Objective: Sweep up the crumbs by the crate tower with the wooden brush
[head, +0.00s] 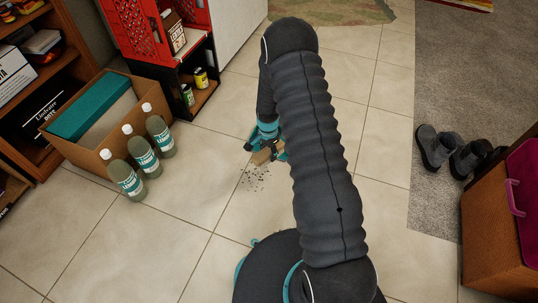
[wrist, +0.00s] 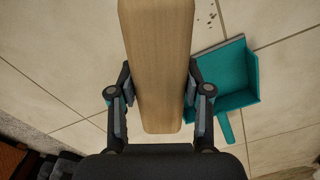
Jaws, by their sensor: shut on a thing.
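The wooden brush (wrist: 158,60) is clamped between both fingers of my gripper (wrist: 160,100) in the wrist view. Its pale wooden block covers the middle of that view, and its bristles are hidden. In the head view my gripper (head: 264,146) and the brush (head: 262,156) are low over the tiles, beside the dark crumbs (head: 255,180). A few crumbs (wrist: 212,18) also show at the top of the wrist view. A teal dustpan (wrist: 228,75) lies on the floor right of the brush there. The crate tower (head: 150,40), a red crate above a black one, stands up and left of the crumbs.
Several green bottles (head: 128,180) stand by a cardboard box (head: 80,150) on the left. Dark shoes (head: 435,147) lie on the grey carpet (head: 440,70) at right, near a wooden cabinet (head: 485,235). Tiles left of the crumbs are clear. My arm hides floor in the middle.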

